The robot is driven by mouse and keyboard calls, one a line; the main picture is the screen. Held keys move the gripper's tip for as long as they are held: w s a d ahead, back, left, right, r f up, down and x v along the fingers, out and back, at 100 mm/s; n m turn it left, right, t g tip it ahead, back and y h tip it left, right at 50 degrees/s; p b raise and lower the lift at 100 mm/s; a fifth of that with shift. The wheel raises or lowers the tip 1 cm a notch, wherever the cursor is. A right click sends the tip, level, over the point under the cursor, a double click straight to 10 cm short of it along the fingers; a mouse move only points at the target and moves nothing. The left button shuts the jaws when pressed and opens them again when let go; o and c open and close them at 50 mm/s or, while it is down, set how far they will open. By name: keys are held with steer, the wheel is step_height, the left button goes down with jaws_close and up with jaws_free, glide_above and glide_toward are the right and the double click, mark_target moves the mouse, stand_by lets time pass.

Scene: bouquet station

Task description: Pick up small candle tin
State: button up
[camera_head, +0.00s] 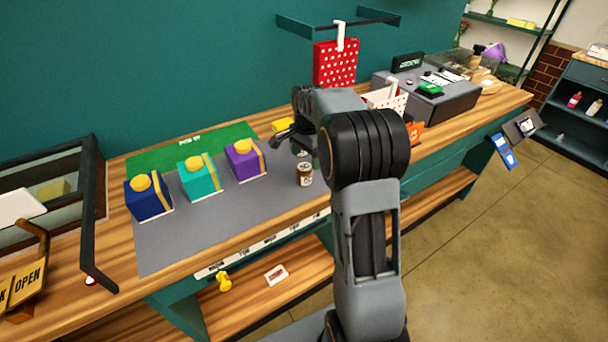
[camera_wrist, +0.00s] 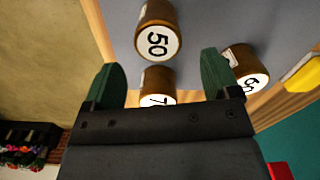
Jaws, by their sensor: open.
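Several amber-brown cylinders with white numbered lids, seemingly candle tins, stand on the counter. In the wrist view, one tin marked 50 (camera_wrist: 157,32) is beyond the fingertips. A second tin (camera_wrist: 157,84), its number partly hidden, shows between the fingers near the gripper body. A third tin (camera_wrist: 243,66) is outside the right finger. I cannot tell which is the small one. In the head view one tin (camera_head: 305,174) stands at the grey mat's right side; the others are mostly hidden by my arm. My gripper (camera_wrist: 164,72) is open and holds nothing, above the tins.
Navy (camera_head: 149,200), teal (camera_head: 197,180) and purple (camera_head: 245,162) boxes with yellow tops stand left on the grey mat (camera_head: 170,250). A yellow item (camera_head: 284,125) lies behind my gripper. A dotted red bag (camera_head: 335,66) hangs above the counter.

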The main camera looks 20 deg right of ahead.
mark_target(306, 166)
steer(key=shift+s+a+f+p, duration=0.1)
steer(key=shift+f+p, duration=0.15)
steer(key=shift+f, duration=1.5)
steer(key=shift+s+a+f+p, duration=0.1)
steer(key=shift+f+p, duration=0.1)
steer(key=shift+f, duration=1.5)
steer(key=c, duration=1.1)
